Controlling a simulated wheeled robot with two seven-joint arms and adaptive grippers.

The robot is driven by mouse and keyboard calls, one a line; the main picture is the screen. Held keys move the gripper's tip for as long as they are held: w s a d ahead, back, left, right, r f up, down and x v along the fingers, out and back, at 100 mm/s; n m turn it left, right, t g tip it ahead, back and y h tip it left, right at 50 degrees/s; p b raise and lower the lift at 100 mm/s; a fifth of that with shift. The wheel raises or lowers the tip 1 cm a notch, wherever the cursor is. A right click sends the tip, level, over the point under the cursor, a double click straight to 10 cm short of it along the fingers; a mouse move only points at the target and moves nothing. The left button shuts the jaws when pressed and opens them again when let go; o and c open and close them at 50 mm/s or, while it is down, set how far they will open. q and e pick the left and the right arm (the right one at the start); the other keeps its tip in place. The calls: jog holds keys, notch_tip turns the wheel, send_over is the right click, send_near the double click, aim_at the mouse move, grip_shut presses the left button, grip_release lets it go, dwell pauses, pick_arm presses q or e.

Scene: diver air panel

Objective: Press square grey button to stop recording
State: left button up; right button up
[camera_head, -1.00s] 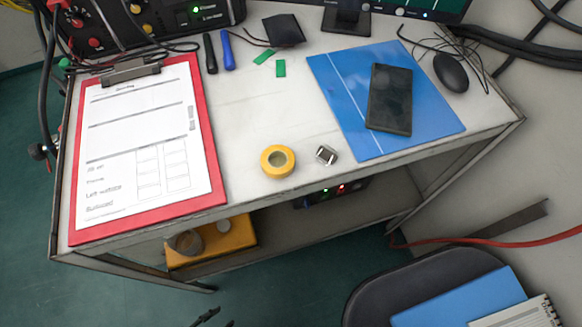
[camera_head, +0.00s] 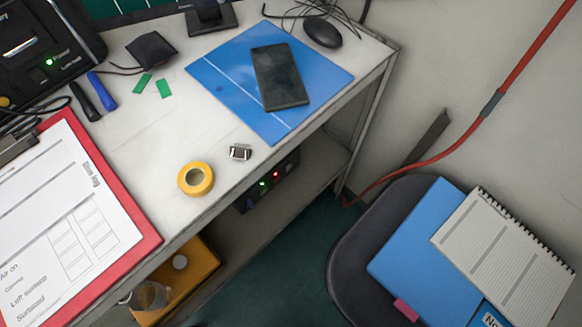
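I cannot make out a square grey button in the head view. A black equipment panel (camera_head: 35,45) with a lit green light stands at the upper left, partly cut off by the picture edge. A dark recorder-like box (camera_head: 268,182) with green and red lights sits on the shelf under the table, its front partly hidden by the tabletop. Neither of my grippers is in view.
The white table (camera_head: 150,130) holds a red clipboard (camera_head: 137,225), yellow tape (camera_head: 196,179), a small metal piece (camera_head: 240,152), a blue folder (camera_head: 225,75), a black phone (camera_head: 279,77) and a mouse (camera_head: 322,32). A chair (camera_head: 345,262) with folders and a notebook (camera_head: 505,255) stands at right. A red hose (camera_head: 480,115) runs along the wall.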

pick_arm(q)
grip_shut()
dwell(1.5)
